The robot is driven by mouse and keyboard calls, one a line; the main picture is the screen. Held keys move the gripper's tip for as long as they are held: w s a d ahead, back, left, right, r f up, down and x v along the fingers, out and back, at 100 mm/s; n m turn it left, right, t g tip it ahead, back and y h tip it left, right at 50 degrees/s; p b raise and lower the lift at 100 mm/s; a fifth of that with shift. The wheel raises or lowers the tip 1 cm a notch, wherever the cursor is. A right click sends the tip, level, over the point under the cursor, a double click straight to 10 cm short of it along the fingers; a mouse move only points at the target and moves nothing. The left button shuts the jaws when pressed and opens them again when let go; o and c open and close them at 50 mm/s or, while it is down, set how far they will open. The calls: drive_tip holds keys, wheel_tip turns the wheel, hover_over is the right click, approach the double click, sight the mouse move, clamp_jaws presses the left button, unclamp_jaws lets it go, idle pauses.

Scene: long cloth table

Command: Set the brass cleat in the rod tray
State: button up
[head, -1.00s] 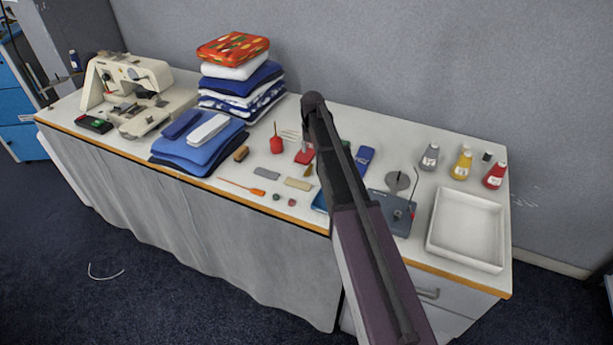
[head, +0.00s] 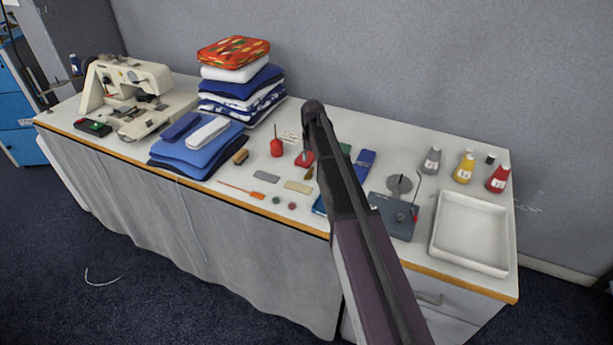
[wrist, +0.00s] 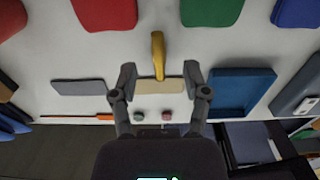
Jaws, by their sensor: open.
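The brass cleat (wrist: 158,52) is a slim golden piece on the white table, with its near end between my fingertips in the wrist view. In the head view the cleat (head: 309,174) shows small beside my arm. My gripper (wrist: 159,80) is open, one finger on each side of the cleat, and holds nothing. Any contact cannot be told. A shallow blue tray (wrist: 243,92) with a raised rim lies just right of my gripper, and my arm partly hides it in the head view (head: 319,206). No label shows which tray is the rod tray.
A beige block (wrist: 160,92) lies under my fingers, a grey block (wrist: 78,87) to the left. Red (wrist: 104,12) and green (wrist: 213,10) pieces lie beyond. A white tray (head: 437,256), a slate base with a rod (head: 402,229) and bottles stand at right.

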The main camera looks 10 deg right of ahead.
sight(311, 168)
drive_tip(key=shift+w+f+b, duration=0.2)
drive_tip(key=shift+f+b, duration=1)
drive_tip(key=shift+f, duration=0.2)
drive_tip(key=shift+f+b, duration=1)
clamp_jaws()
